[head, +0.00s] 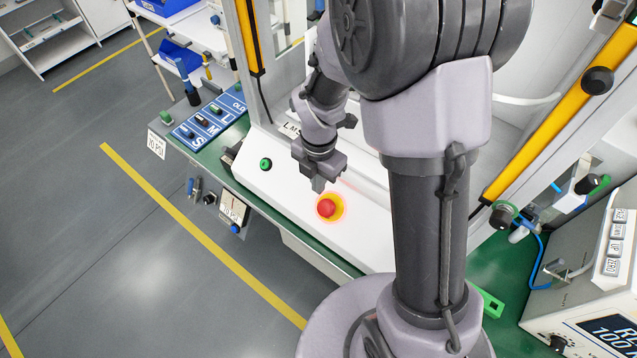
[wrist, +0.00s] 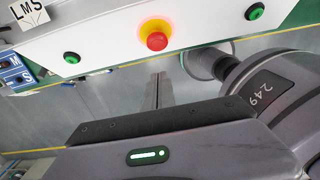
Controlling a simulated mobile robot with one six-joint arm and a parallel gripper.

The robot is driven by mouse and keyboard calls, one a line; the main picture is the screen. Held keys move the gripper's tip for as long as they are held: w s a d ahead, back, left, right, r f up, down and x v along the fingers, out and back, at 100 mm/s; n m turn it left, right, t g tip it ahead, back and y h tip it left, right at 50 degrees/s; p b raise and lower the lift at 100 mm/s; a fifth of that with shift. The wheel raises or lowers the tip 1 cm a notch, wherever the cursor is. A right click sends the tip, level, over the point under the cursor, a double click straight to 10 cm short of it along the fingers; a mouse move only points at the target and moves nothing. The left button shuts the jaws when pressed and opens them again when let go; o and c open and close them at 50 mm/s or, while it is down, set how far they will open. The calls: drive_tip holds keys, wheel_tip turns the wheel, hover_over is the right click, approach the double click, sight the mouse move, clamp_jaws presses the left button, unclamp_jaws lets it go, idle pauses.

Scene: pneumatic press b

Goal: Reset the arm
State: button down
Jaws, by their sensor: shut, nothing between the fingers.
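My gripper (head: 318,188) is at the end of my bent arm, pointing down over the white sloped press panel. In the head view its fingertips show just above and left of the red button (head: 327,208), which sits on a glowing yellow ring. The exact gap is hard to judge. In the wrist view my gripper (wrist: 159,77) has its fingers together with nothing between them, and the red button (wrist: 156,41) appears beyond the tips, apart from them in the picture. My upper arm hides part of the panel's right side.
A green button (head: 266,164) is on the panel's left; another green button (wrist: 255,11) shows in the wrist view. Yellow posts (head: 562,110) frame the press. The floor at left is clear.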

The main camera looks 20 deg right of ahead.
drive_tip(key=s+a+r+m+t+b, duration=0.1)
drive_tip(key=s+r+m+t+b, duration=0.1)
drive_tip(key=m, duration=0.7)
drive_tip(key=s+a+r+m+t+y+b, duration=0.1)
drive_tip(key=s+r+m+t+b, duration=0.1)
drive_tip(key=s+r+m+b, duration=0.3)
drive_tip(key=s+r+m+t+y+b, duration=0.1)
drive_tip(key=s+r+m+b, duration=0.3)
drive_tip(key=m, duration=1.1)
drive_tip(key=s, duration=0.3)
drive_tip(key=shift+s+a+r+t, duration=0.35)
drive_tip(key=shift+s+a+t, duration=0.05)
drive_tip(key=shift+r, duration=0.15)
